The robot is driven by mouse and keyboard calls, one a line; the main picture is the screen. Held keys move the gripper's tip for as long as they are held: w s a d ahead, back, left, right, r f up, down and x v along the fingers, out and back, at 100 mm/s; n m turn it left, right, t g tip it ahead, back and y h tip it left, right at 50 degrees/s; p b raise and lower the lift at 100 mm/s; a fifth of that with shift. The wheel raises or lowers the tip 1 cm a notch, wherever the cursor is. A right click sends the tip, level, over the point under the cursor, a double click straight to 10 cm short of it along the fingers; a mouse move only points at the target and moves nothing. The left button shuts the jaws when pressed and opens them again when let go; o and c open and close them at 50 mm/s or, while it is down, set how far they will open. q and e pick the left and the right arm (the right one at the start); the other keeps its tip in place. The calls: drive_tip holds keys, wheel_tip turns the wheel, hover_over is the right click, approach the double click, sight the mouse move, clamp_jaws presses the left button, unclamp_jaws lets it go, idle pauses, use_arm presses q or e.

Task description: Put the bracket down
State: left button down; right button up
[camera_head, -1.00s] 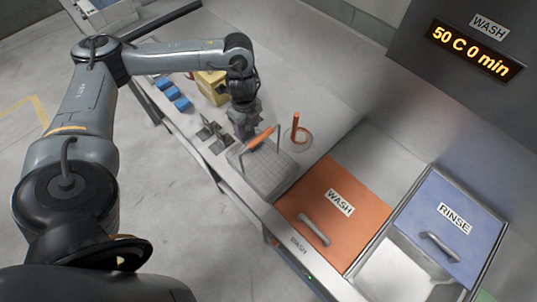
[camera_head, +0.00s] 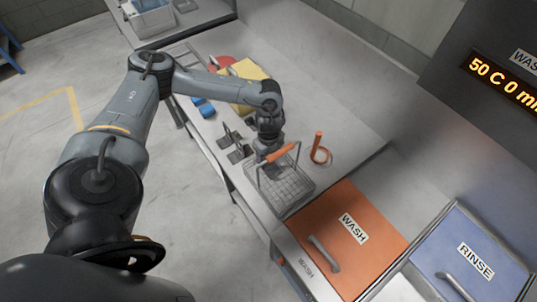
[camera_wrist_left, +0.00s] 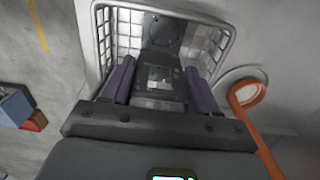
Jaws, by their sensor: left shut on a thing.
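A dark grey bracket (camera_wrist_left: 163,34) with a round end shows in the left wrist view, between the purple fingers of my left gripper (camera_wrist_left: 160,72). The gripper is shut on it. Its round end lies within the outline of the wire basket (camera_wrist_left: 228,40); whether it touches the basket floor I cannot tell. In the head view, my left gripper (camera_head: 268,148) is at the back side of the basket (camera_head: 290,190), beside its orange handle (camera_head: 280,153). The held bracket is hidden there. Dark brackets (camera_head: 240,154) lie on the table left of the basket. My right gripper is out of view.
An orange upright piece with a ring (camera_head: 318,145) stands right of the basket and shows large in the wrist view (camera_wrist_left: 262,140). The orange WASH lid (camera_head: 350,228) and blue RINSE lid (camera_head: 470,250) are closed. Blue blocks (camera_head: 203,107) and a yellow item (camera_head: 252,90) lie farther back.

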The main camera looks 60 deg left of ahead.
use_arm(q)
drive_tip(key=shift+f, duration=0.55)
drive_tip(key=shift+c, duration=1.4)
unclamp_jaws()
wheel_tip(320, 180, up, 11)
drive_tip(key=shift+f+p, duration=0.15)
drive_tip(key=shift+p, duration=0.2)
drive_tip(key=shift+r+p, duration=0.65)
drive_tip(key=shift+r, duration=0.05)
drive_tip(key=shift+r+p, duration=0.4)
drive_tip(key=shift+r, duration=0.15)
